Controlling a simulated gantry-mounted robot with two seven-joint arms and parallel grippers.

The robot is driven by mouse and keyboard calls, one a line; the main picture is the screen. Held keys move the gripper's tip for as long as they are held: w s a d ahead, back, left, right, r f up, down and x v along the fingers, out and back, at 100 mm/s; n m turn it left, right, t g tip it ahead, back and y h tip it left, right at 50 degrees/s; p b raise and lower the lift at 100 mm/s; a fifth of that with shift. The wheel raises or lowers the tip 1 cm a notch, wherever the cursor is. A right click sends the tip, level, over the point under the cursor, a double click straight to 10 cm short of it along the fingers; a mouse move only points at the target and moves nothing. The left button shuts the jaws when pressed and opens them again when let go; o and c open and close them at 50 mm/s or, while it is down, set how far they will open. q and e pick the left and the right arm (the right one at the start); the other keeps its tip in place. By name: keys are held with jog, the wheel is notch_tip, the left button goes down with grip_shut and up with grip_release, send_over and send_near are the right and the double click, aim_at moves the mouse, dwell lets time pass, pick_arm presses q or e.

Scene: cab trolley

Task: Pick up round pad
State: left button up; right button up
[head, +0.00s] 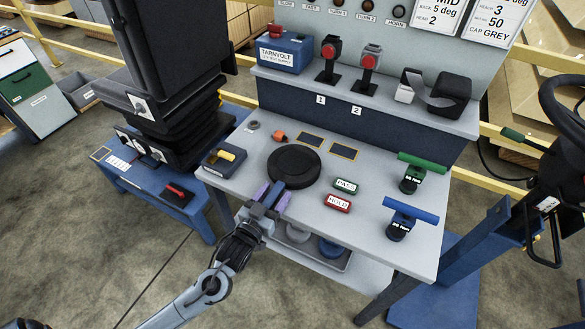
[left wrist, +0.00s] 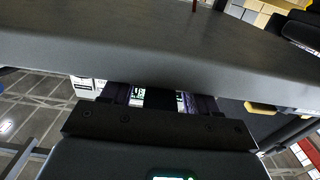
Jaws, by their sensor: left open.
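A black round pad (head: 294,166) lies flat on the light grey bench top (head: 370,235) in the head view. My left gripper (head: 270,194) is at its near left edge, with two purple fingers apart. I cannot tell whether the fingers touch the pad. In the left wrist view the open fingers (left wrist: 160,100) point toward a wide dark grey band that hides their tips; I cannot tell for sure whether it is the pad's rim. My right gripper is not in view.
Green and red labelled blocks (head: 338,203) lie right of the pad. Green-handled (head: 412,180) and blue-handled (head: 398,228) tools stand farther right. A yellow-handled box (head: 222,161) is at left, an orange piece (head: 279,136) behind. Grey discs (head: 298,232) sit on a lower shelf.

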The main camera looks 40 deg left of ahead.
pick_arm(q)
grip_shut()
jog(key=shift+r, duration=0.15)
jog(key=shift+r, duration=0.15)
